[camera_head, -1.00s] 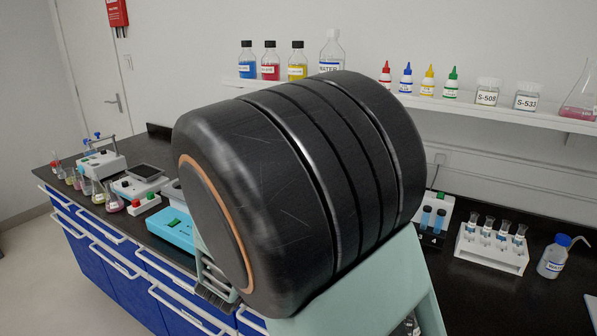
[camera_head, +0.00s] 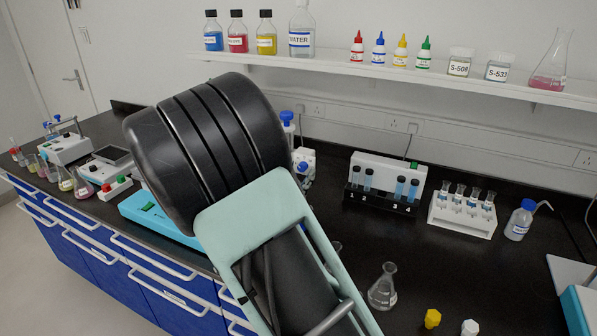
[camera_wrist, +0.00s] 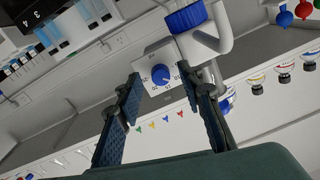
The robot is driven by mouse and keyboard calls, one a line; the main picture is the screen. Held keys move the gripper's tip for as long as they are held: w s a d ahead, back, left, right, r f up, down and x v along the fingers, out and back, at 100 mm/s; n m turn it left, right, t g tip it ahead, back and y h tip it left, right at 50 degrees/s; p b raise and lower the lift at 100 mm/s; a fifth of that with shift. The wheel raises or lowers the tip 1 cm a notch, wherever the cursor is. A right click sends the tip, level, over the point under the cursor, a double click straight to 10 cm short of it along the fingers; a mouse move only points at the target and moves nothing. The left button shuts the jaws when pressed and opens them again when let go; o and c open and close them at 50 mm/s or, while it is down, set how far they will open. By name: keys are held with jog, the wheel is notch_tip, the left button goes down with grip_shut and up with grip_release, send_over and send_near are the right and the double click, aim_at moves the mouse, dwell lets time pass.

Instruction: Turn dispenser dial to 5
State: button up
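The dispenser (camera_wrist: 197,30) has a blue collar and a white body and spout. Its blue dial (camera_wrist: 160,77) sits on a white square panel with printed numbers around it, too small to read surely. My gripper (camera_wrist: 161,84) is open and empty, its two dark fingers on either side of the dial in the wrist view. I cannot tell how far the fingertips are from the dial, but no contact shows. In the head view the dispenser (camera_head: 302,162) is partly hidden behind my arm, and my gripper is hidden.
A rack of blue-liquid vials (camera_head: 388,178) and a white tube rack (camera_head: 463,213) stand to the right. A flask (camera_head: 383,287) and a yellow stopper (camera_head: 432,318) are on the black bench near the front. A bottle shelf (camera_head: 420,77) runs along the wall.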

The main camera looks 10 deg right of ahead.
jog(key=shift+w+d, duration=0.2)
jog(key=shift+w, duration=0.1)
jog(key=shift+c, duration=0.7)
grip_shut()
jog(key=shift+r+n+p, duration=0.1)
jog(key=shift+n+p, duration=0.2)
jog(key=n+p, duration=0.3)
jog(key=n, duration=0.1)
jog(key=shift+r+p, duration=0.15)
jog(key=shift+p, duration=0.25)
jog(key=shift+n+p, duration=1.4)
jog(key=shift+n, duration=0.6)
jog(key=shift+f, duration=0.2)
